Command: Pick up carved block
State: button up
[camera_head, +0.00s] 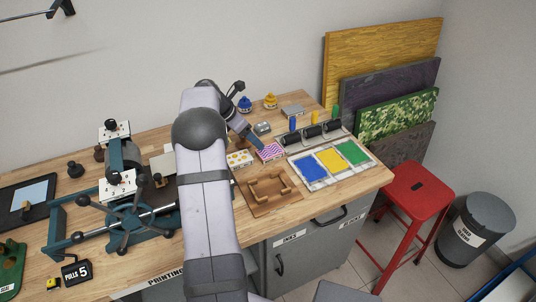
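A block with a pink-and-white wavy pattern (271,152) lies on the wooden bench, and a pale block with yellow dots (239,158) lies just left of it. Both look like carved blocks, and I cannot tell which one is meant. My gripper (257,143) points down and right, with its tip at the upper left edge of the pink-patterned block. The view is too small to tell whether it touches the block or how far apart its fingers are. My arm crosses the middle of the view and hides part of the bench.
A wooden tray (253,203) lies in front of the blocks. An ink tray (311,180) with blue, yellow and green pads is to the right, with black rollers (313,132) behind it. A teal press (62,243) fills the left.

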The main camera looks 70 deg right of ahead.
aim_at(268, 151)
jog(key=s, duration=0.1)
jog(key=s+f, duration=0.1)
jog(key=s+d+f, duration=0.1)
jog(key=shift+s, duration=0.15)
jog(key=shift+a+p+x, duration=0.15)
jog(key=shift+p+x, duration=0.6)
jog(key=shift+x, duration=1)
jog(key=shift+a+p+x, duration=0.15)
jog(key=shift+p+x, duration=0.6)
jog(key=shift+x, duration=1)
jog(key=shift+f, duration=0.1)
jog(key=c, duration=1.2)
